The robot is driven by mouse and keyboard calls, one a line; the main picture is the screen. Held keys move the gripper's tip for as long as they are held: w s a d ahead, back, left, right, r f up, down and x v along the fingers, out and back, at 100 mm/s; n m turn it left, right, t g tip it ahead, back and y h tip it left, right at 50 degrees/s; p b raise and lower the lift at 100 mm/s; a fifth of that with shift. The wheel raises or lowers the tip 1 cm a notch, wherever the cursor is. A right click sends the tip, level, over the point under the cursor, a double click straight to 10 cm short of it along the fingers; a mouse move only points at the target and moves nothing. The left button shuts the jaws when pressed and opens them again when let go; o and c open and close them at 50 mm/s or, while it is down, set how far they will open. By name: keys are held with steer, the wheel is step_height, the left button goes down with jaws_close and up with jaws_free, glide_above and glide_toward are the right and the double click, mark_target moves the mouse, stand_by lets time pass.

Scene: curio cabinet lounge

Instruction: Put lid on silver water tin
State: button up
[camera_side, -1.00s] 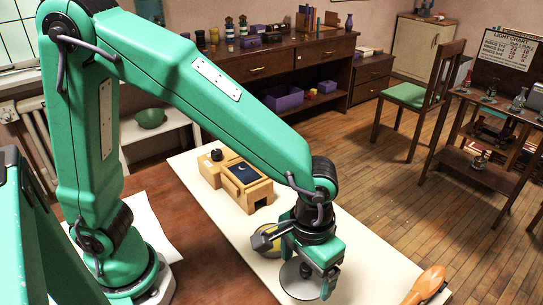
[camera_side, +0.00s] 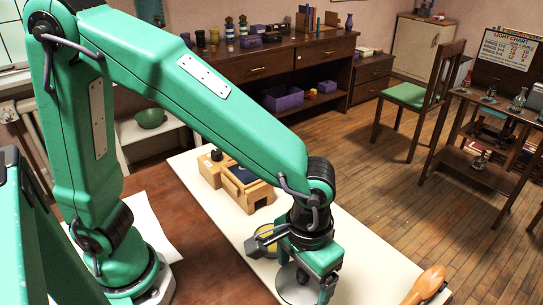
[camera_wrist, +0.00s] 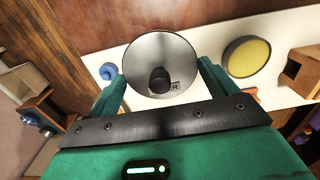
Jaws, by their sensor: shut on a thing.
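The round silver-grey lid (camera_wrist: 150,48) with a black knob fills the middle of the wrist view. Part of a small label ending in "R" shows near its lower edge. In the side view the lid (camera_side: 290,287) is a pale disc low in the picture. My gripper (camera_wrist: 161,72) is shut on the lid, with one green finger at each side of its rim. In the side view my gripper (camera_side: 308,281) is low over the white board. I cannot make out a separate silver water tin; anything under the lid is hidden.
A round yellow-topped tin (camera_wrist: 248,57) stands right of the lid in the wrist view; in the side view it (camera_side: 266,240) is behind my gripper. A wooden box (camera_side: 246,188) stands farther back on the white board (camera_side: 365,262). An orange-handled item (camera_side: 427,284) lies at front right.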

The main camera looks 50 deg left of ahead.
steer(key=shift+c, duration=0.5)
steer(key=shift+a, duration=0.1)
steer(key=shift+w+a+f, duration=0.1)
steer(key=shift+w+a, duration=0.3)
steer(key=shift+a, duration=0.1)
steer(key=w+a+n, duration=0.2)
steer(key=a, duration=0.3)
steer(key=w+a+f+n, duration=0.1)
steer(key=a+n, duration=0.1)
steer(key=a, duration=0.3)
steer(key=w+a+f+n, duration=0.1)
steer(key=w+a+n, duration=0.1)
steer(key=a, duration=0.4)
steer(key=shift+w+a, duration=0.1)
steer(key=shift+w, duration=0.25)
steer(key=shift+f, duration=0.1)
steer(key=shift+f, duration=2.45)
steer(key=shift+f, duration=0.65)
